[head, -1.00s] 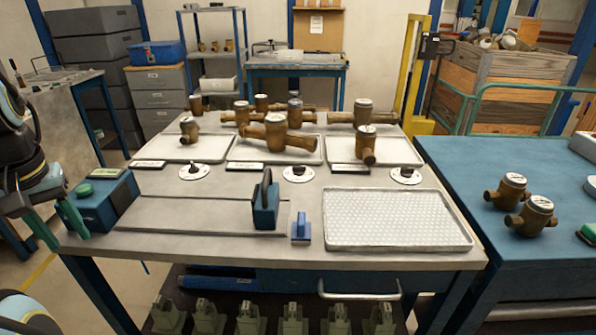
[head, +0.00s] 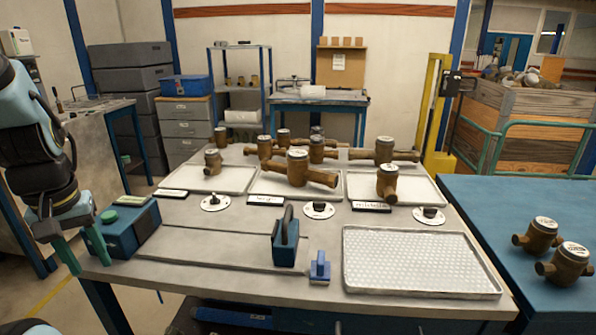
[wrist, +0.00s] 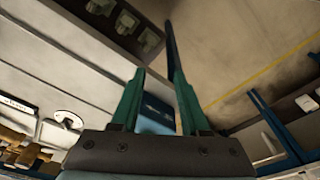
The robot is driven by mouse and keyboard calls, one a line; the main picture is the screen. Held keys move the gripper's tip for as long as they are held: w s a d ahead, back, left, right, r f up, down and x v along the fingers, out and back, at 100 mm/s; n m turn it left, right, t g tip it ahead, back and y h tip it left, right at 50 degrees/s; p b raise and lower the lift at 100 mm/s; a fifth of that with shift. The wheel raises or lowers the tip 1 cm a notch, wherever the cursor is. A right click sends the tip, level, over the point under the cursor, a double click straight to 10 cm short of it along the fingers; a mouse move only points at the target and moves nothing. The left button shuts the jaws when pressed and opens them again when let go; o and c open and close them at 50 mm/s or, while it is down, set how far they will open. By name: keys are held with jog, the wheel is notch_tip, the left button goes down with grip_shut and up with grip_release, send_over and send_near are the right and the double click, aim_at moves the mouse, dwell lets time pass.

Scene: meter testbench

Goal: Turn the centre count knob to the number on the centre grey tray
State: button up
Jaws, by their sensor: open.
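The centre count knob (head: 319,210) is a dark knob on a round white dial on the bench, in front of the centre grey tray (head: 268,191). Its pointing direction and dial marks are too small to read. The tray holds brass meters (head: 297,170). A small label plate (head: 265,200) lies at the tray's front edge; I cannot read a number on it. My gripper (head: 90,267) is at the bench's left front, far left of the knob, with its green fingers apart and empty. The fingers (wrist: 155,70) also show spread in the wrist view.
Similar knobs stand at left (head: 215,203) and right (head: 429,215). A blue box with a green button (head: 125,230) is close to my gripper. A blue upright tool (head: 286,245), a small blue block (head: 319,268) and a textured tray (head: 420,262) occupy the bench front.

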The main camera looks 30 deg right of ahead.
jog(key=shift+w+d, duration=0.1)
jog(key=w+d+r+m+b, duration=0.1)
jog(key=w+d+m+b, duration=0.1)
jog(key=w+d+m, duration=0.8)
notch_tip(320, 180, up, 2)
jog(key=m+g+b, duration=0.2)
jog(key=m, duration=1.3)
send_over(319, 202)
notch_tip(319, 202, down, 10)
jog(key=shift+p, duration=1.05)
grip_shut()
